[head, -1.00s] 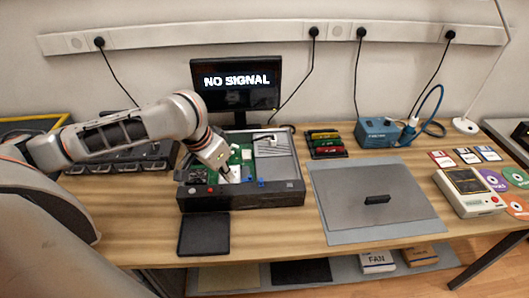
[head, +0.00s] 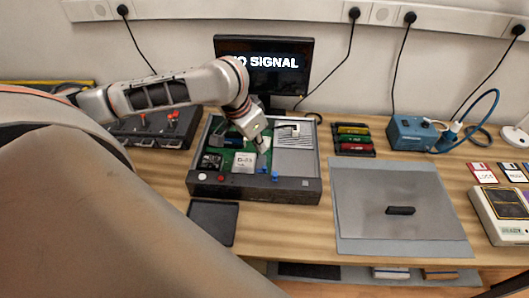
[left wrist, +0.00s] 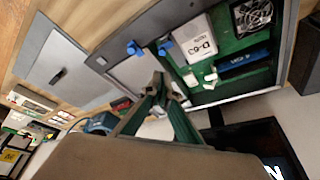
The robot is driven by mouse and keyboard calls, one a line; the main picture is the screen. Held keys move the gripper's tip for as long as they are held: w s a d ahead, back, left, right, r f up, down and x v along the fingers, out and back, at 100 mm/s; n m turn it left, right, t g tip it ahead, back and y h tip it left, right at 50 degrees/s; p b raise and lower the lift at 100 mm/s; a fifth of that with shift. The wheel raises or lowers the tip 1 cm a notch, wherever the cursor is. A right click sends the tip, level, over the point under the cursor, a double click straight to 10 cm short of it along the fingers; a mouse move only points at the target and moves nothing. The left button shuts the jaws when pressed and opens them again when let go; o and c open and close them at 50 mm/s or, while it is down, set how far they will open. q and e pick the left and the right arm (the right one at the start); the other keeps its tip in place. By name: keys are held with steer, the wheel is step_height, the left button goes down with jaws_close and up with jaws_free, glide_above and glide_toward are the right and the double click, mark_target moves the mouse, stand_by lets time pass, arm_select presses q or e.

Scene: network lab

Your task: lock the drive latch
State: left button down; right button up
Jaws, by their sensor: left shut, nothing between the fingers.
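An open computer case (head: 255,188) stands on the bench with a green board inside. A white block marked D-63 (head: 243,161) sits in it, and it also shows in the left wrist view (left wrist: 196,42). Two small blue tabs are beside the block; one shows near the front wall (head: 275,177), and both show in the left wrist view (left wrist: 133,48) (left wrist: 166,47). I cannot tell which is the drive latch or how it is set. My left gripper (head: 264,149) is shut and empty, pointing down into the case behind the tabs. My right gripper is out of view.
A monitor (head: 264,63) reading NO SIGNAL stands behind the case. A black tray (head: 213,222) lies in front. A grey panel with a black handle (head: 400,211) lies to the right. Colored modules (head: 353,140) and a blue box (head: 412,132) stand at the back right.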

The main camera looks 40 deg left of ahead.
mark_target(261, 169)
arm_select(q)
steer(key=x, duration=0.9)
steer(key=shift+w+f, duration=0.1)
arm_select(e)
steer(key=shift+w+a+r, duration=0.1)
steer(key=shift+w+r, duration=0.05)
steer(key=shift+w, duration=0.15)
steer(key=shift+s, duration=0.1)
arm_select(q)
steer(key=shift+a, duration=0.15)
steer(key=shift+s+a, duration=0.2)
steer(key=shift+s, duration=0.05)
steer(key=shift+s+a, duration=0.35)
steer(key=shift+a, duration=0.2)
steer(key=shift+d, duration=0.1)
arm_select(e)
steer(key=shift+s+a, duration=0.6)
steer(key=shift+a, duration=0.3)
